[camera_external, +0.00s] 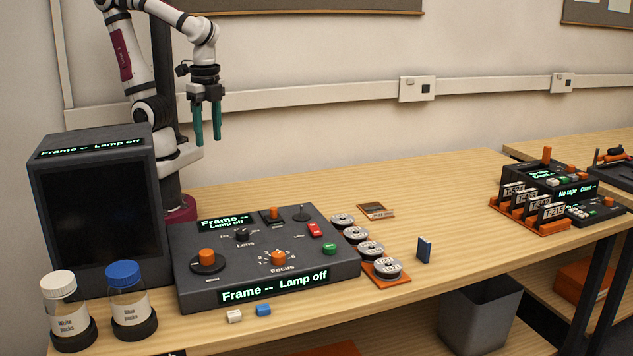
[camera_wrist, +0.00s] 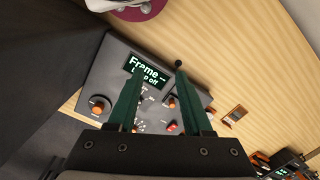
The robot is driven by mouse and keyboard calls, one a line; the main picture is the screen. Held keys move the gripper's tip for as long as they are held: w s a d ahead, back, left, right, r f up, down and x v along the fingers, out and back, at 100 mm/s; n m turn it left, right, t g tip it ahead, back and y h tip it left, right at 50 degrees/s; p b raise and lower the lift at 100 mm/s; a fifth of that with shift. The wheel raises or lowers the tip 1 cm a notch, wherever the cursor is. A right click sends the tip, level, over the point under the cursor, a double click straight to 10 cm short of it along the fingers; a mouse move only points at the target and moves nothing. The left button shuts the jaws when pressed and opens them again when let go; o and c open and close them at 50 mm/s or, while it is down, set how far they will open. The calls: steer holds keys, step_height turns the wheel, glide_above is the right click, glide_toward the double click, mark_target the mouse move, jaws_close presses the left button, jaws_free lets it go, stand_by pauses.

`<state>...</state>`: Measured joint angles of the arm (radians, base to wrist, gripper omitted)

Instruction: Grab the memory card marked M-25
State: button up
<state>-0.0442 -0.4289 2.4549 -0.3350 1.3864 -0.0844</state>
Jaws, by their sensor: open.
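No marking M-25 is readable in either view. Several dark upright cards with white labels stand in an orange rack (camera_external: 541,228) at the right; their labels seem to begin with T. A small flat orange-and-dark piece (camera_external: 376,210) with a pale label lies mid-table; its text is too small to read. It also shows in the wrist view (camera_wrist: 236,115).
The console (camera_external: 345,268) with knobs and a monitor (camera_external: 98,205) fill the left. Two jars, white-lidded (camera_external: 64,311) and blue-lidded (camera_external: 130,299), stand in front. Several reels lie on an orange tray (camera_external: 393,281). A dark device (camera_external: 546,170) is behind the rack.

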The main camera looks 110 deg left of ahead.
steer(key=w+d+n+h, duration=0.2)
steer(key=w+n+h, duration=0.3)
steer(key=w+n, duration=0.6)
steer(key=w+a+f+n+t+h, duration=0.2)
steer(key=w+a+n, duration=0.15)
steer(key=w, duration=0.55)
steer(key=w+a+f+n+t+h, duration=0.1)
steer(key=w+a+f+n+h, duration=0.2)
steer(key=w, duration=0.5)
steer(key=n+t, duration=0.8)
steer(key=n, duration=0.5)
glide_toward(423, 238)
steer(key=x, duration=0.8)
steer(key=shift+w+d+f, duration=0.15)
steer(key=shift+w+d, duration=0.1)
steer(key=shift+d, duration=0.05)
steer(key=shift+w+d, duration=0.2)
jaws_close()
